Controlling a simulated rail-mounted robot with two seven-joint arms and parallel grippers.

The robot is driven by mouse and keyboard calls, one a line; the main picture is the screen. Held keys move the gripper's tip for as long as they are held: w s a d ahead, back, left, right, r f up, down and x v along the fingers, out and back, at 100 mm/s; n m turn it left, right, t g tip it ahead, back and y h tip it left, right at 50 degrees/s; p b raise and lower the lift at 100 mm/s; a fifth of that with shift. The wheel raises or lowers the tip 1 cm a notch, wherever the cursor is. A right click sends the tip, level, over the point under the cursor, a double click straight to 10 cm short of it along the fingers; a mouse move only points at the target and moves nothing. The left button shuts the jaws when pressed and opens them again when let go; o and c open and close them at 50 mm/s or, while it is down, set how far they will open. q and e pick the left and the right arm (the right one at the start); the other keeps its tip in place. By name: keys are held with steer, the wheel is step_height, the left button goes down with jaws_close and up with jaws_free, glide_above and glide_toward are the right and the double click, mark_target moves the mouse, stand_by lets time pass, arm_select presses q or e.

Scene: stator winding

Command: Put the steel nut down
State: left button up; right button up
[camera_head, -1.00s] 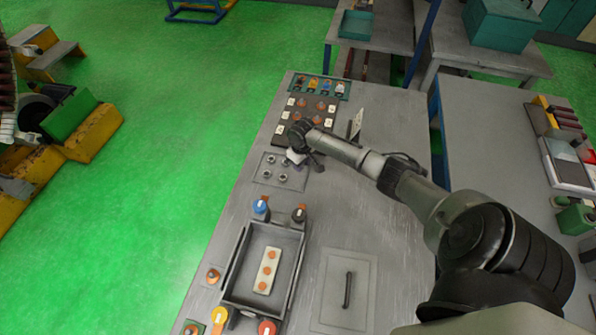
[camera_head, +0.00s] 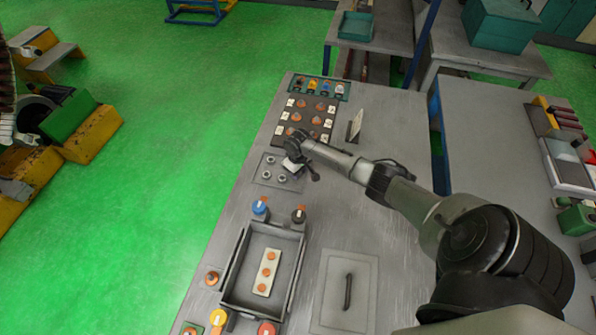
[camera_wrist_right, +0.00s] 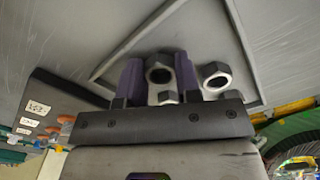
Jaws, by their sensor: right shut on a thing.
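My right gripper (camera_head: 291,165) is over the right side of a grey square nut plate (camera_head: 258,181) on the workbench. In the right wrist view its two purple fingers (camera_wrist_right: 159,78) are closed around a dark steel nut (camera_wrist_right: 159,69). The wrist view does not settle whether this nut touches the plate. Another steel nut (camera_wrist_right: 216,77) stands just right of the fingers, and part of one more shows low between them. In the head view, other nuts (camera_head: 267,174) sit on the plate, and the gripper hides its far right part. My left gripper is not in view.
Beyond the plate lies a dark board with copper-coloured parts and white labels (camera_head: 304,118). Nearer stands a grey tray (camera_head: 228,293) with blue, black, yellow and red knobs around it. A flat panel with a black handle (camera_head: 348,290) lies right.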

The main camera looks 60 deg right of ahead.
steer(key=o, duration=0.6)
steer(key=shift+f, duration=0.1)
steer(key=shift+o, duration=0.2)
steer(key=shift+r, duration=0.3)
step_height(320, 180, up, 12)
steer(key=p, duration=0.1)
steer(key=shift+p, duration=0.35)
steer(key=shift+f, duration=0.1)
